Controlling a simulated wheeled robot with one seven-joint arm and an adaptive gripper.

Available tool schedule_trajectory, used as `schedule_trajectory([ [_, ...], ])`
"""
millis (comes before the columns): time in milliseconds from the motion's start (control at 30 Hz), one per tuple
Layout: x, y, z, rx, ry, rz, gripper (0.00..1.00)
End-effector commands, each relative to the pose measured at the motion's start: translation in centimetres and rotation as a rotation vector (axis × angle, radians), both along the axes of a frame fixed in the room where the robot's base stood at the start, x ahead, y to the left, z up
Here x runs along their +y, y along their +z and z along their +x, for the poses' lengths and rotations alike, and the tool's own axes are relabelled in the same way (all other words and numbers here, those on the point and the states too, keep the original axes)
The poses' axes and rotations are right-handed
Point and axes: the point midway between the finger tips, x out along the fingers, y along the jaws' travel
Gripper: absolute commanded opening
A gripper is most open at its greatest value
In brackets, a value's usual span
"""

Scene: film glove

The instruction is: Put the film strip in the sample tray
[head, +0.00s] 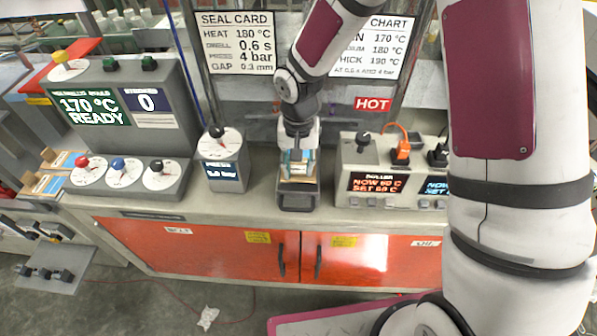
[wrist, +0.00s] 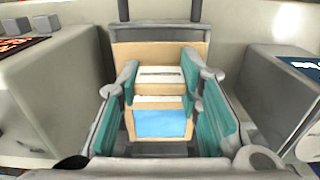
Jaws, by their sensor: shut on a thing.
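My gripper (wrist: 161,80), with teal pads, is closed on a pale, beige-edged piece with a blue face (wrist: 160,123), which I take as the film strip.
A press box with a dial (head: 220,160) stands left of the tray, and a roller controller (head: 370,185) stands right. Both leave narrow gaps. A mould console (head: 120,110) is farther left. Cards with blue faces (head: 47,184) lie at its left end.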

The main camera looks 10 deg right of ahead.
Motion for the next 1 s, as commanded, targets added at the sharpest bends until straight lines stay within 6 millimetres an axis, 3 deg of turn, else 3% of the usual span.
schedule_trajectory([
  [200, 0.0, -2.7, -0.1, 0.002, 0.001, -0.001, 0.16],
  [600, 0.0, -3.2, 0.0, 0.001, 0.0, -0.001, 0.16],
  [633, 0.0, -3.1, 0.0, 0.001, 0.0, 0.0, 0.37],
  [700, 0.0, -3.1, 0.0, 0.001, 0.0, 0.0, 0.52],
  [1000, 0.0, -3.0, 0.0, 0.001, 0.0, 0.0, 0.52],
])
